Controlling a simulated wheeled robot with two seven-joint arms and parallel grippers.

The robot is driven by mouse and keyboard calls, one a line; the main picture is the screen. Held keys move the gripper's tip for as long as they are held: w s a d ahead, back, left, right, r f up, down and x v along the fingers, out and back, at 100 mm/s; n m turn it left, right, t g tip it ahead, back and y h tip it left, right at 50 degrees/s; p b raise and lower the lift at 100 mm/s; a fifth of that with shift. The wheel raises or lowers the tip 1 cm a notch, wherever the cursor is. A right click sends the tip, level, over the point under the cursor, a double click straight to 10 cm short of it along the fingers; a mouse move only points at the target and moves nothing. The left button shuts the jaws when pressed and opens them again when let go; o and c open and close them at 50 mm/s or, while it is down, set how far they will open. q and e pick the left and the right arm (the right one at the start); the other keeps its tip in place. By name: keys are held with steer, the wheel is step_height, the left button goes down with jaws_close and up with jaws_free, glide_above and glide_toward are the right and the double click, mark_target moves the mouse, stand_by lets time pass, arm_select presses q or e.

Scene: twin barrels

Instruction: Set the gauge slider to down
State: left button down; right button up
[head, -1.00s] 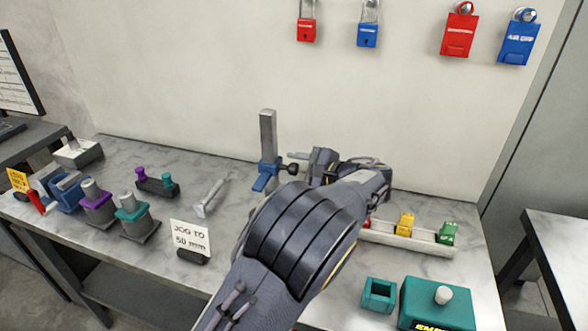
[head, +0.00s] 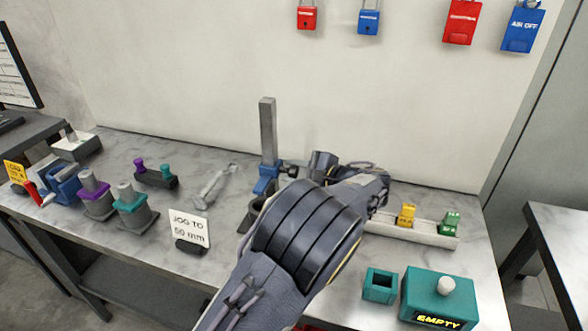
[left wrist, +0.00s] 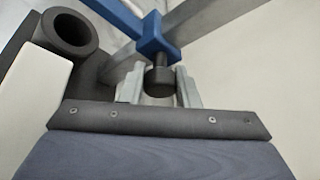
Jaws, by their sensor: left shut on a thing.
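The gauge stands on the marble bench, with an upright grey column (head: 268,130) in the head view. Its blue slider (head: 266,180) sits low on the column; the foot is partly hidden by my arm. In the left wrist view the slider's blue block (left wrist: 153,38) has a dark round knob (left wrist: 159,88) sticking out toward my gripper. My left gripper (head: 290,168) is right of the column and shut on this knob; its two pale fingers (left wrist: 160,84) stand either side of it. My right gripper is not in view.
A "JOG TO 50 mm" sign (head: 189,229) stands front left of the gauge. Purple and teal holders (head: 130,206) are further left. A pale rack (head: 420,230) with small coloured blocks and a teal "EMPTY" box (head: 440,299) are right. Padlocks hang on the wall.

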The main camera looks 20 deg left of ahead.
arm_select(q)
steer(key=shift+s+f, duration=0.1)
steer(key=shift+f, duration=0.2)
steer(key=c, duration=1.1)
jaws_free()
steer(key=shift+r, duration=0.1)
steer(key=v, duration=0.7)
steer(key=shift+d, duration=0.35)
steer(key=shift+s+r, duration=0.1)
steer(key=shift+s, duration=0.05)
